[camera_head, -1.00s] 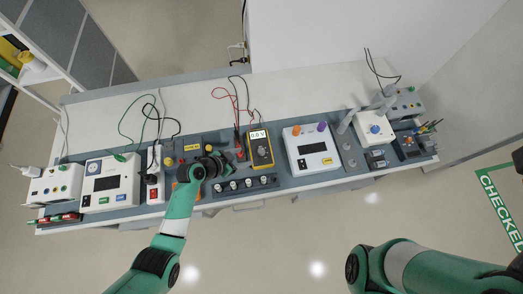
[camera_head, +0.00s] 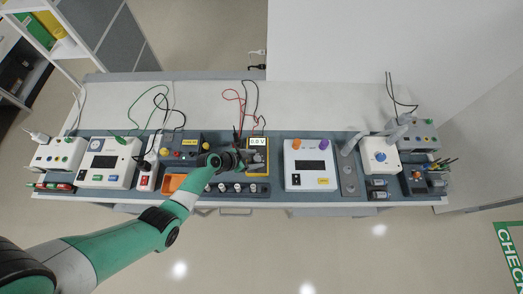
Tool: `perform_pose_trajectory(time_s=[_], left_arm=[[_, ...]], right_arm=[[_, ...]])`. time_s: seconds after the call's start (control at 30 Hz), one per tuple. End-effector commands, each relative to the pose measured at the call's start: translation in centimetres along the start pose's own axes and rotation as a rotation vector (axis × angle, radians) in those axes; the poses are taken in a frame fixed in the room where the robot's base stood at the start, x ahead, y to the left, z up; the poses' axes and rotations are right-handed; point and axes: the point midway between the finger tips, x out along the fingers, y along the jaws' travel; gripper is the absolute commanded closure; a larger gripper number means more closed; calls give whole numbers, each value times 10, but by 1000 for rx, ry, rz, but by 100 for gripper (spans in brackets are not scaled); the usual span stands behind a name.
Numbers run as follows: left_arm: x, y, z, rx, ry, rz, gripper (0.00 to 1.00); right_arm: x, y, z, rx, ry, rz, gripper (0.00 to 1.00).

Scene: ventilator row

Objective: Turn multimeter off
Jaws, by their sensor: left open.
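The yellow multimeter (camera_head: 258,142) stands on the bench near the middle, with a lit display that seems to read 0.0 V. Red and black leads run behind it. My left gripper (camera_head: 247,159) is open and reaches in from the left, over the front of the multimeter. It hides most of the dial area, and I cannot tell whether it touches the dial. My right gripper is not in view.
A white box with orange and purple knobs (camera_head: 310,165) stands right of the multimeter. A row of knobs (camera_head: 237,188) lies in front of it. An orange tray (camera_head: 174,183) and a power strip with a red switch (camera_head: 145,179) are to the left. The bench's back strip (camera_head: 320,108) is mostly clear.

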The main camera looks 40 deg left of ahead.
Motion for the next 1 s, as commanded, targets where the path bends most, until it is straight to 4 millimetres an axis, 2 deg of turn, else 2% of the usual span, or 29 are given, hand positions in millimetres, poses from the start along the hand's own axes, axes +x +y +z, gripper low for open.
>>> perform_pose_trajectory(time_s=[0.2,0.57,1.0], left_arm=[[0,0,-1,0,0,0,33],[0,0,-1,1,0,0,98],[-1,1,-2,-28,-2,-29,100]], right_arm=[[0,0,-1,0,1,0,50],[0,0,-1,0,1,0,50],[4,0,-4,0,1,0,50]])
